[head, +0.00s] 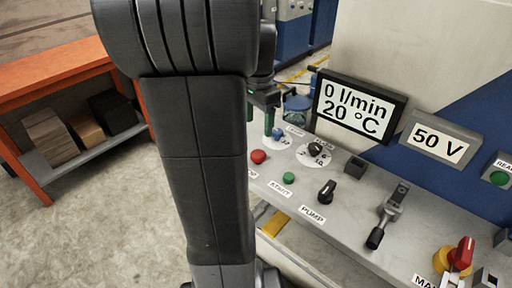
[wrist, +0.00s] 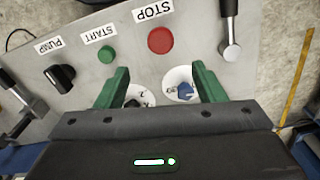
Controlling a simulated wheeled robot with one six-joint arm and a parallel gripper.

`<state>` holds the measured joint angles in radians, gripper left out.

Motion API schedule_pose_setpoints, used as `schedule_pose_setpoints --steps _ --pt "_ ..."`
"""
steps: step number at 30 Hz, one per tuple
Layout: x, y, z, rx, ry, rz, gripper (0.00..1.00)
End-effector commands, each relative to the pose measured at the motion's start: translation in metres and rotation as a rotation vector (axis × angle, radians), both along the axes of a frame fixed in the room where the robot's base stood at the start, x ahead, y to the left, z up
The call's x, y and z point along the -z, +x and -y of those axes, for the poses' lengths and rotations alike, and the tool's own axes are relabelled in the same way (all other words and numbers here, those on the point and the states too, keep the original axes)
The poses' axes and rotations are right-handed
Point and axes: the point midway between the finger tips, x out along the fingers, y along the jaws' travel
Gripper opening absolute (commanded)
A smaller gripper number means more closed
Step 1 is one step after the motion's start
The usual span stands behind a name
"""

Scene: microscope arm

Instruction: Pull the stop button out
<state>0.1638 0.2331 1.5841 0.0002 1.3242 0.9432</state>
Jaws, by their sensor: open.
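The stop button (head: 258,156) is a round red button on the grey control panel (head: 345,205), just right of my arm in the head view. In the wrist view the stop button (wrist: 160,40) lies beside the upside-down STOP label (wrist: 153,10). My gripper (wrist: 160,68) has two green fingers spread apart with nothing between them. In the wrist view the button shows just beyond the fingertips, roughly centred between them. In the head view the green fingers (head: 259,115) are partly hidden behind my arm and appear above the button. Whether the button is in or out cannot be told.
A green start button (head: 289,179) and the black pump knob (head: 327,191) are nearby. A blue knob (wrist: 185,90) and a black dial knob (head: 316,149) sit close to the fingers. A lever (wrist: 230,35) stands beside the stop button. Display screens (head: 357,107) stand behind.

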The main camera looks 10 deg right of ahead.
Motion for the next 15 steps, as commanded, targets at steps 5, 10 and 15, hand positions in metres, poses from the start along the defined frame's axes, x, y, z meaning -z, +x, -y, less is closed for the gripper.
schedule_pose_setpoints --steps 5,10,15 --pt "0.042 -0.001 0.0 -0.002 0.0 -0.006 0.63" --pt "0.075 -0.001 0.0 -0.002 0.001 -0.005 0.63" --pt "0.097 0.0 0.0 -0.002 0.0 -0.002 0.63"
